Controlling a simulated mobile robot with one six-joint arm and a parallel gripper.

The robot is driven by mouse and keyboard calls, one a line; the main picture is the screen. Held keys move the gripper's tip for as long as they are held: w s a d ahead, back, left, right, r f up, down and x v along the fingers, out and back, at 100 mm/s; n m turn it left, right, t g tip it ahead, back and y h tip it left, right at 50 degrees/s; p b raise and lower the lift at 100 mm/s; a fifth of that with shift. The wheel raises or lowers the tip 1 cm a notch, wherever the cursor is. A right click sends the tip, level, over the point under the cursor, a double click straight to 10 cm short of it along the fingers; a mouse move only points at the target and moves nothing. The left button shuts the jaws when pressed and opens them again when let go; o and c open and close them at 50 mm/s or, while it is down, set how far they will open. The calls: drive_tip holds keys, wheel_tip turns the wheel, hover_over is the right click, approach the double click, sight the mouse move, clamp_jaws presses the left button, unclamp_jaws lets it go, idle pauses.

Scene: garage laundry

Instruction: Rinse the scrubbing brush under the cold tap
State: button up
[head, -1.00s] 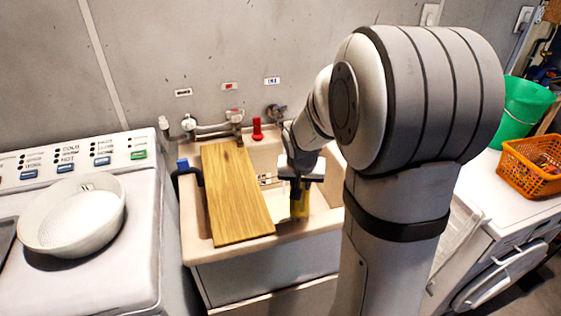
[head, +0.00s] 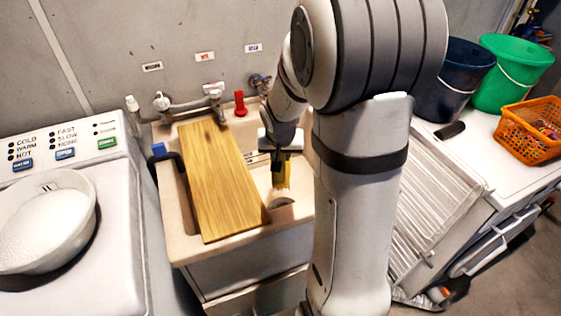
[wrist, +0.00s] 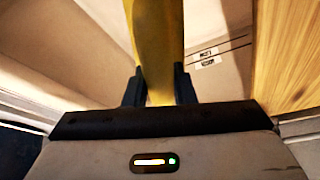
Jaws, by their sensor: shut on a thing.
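My gripper (head: 280,157) is shut on a yellow handle, which I take for the scrubbing brush (head: 282,177). It holds the brush upright inside the right part of the sink basin. In the wrist view the yellow handle (wrist: 158,40) stands between both fingers (wrist: 159,85); the bristles cannot be made out. The cream sink (head: 170,215) stands against the wall. Tap fittings show at its back: a left knob (head: 162,102), a middle one (head: 213,90) and a right one (head: 260,83). Labels above them are too small to read. My arm hides the sink's right side.
A wooden board (head: 218,185) lies across the sink's left part. A red object (head: 239,103) stands at the back rim. The left washer holds a white basin (head: 85,225). At right are a ribbed drainboard (head: 435,210), dark bucket (head: 455,80), green bucket (head: 510,75) and orange basket (head: 530,133).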

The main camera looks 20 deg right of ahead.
drive_tip(key=shift+f, duration=0.75)
drive_tip(key=w+d+f+p, duration=0.2)
drive_tip(key=w, duration=1.1)
drive_tip(key=shift+w+f, duration=0.3)
drive_tip(key=shift+f, duration=0.05)
drive_tip(key=shift+d, duration=0.1)
drive_tip(key=shift+s, duration=0.1)
drive_tip(key=shift+s+a+b, duration=0.2)
drive_tip(key=shift+s+b, duration=0.4)
drive_tip(key=shift+s, duration=0.65)
drive_tip(key=shift+s+a+b, duration=0.2)
drive_tip(key=shift+s+b, duration=0.4)
drive_tip(key=shift+s, duration=0.65)
drive_tip(key=shift+s+a+b, duration=0.2)
drive_tip(key=shift+s+b, duration=0.4)
drive_tip(key=shift+s, duration=0.75)
drive_tip(key=shift+s+a+r+p, duration=0.15)
drive_tip(key=shift+s+r, duration=0.5)
drive_tip(key=shift+s, duration=0.15)
drive_tip(key=shift+s+a+r+p, duration=0.15)
drive_tip(key=shift+s+r+p, duration=0.05)
drive_tip(key=shift+s+r, duration=0.6)
drive_tip(key=shift+s+a+r+p, duration=0.15)
drive_tip(key=shift+s+r, duration=0.4)
drive_tip(key=shift+s, duration=0.3)
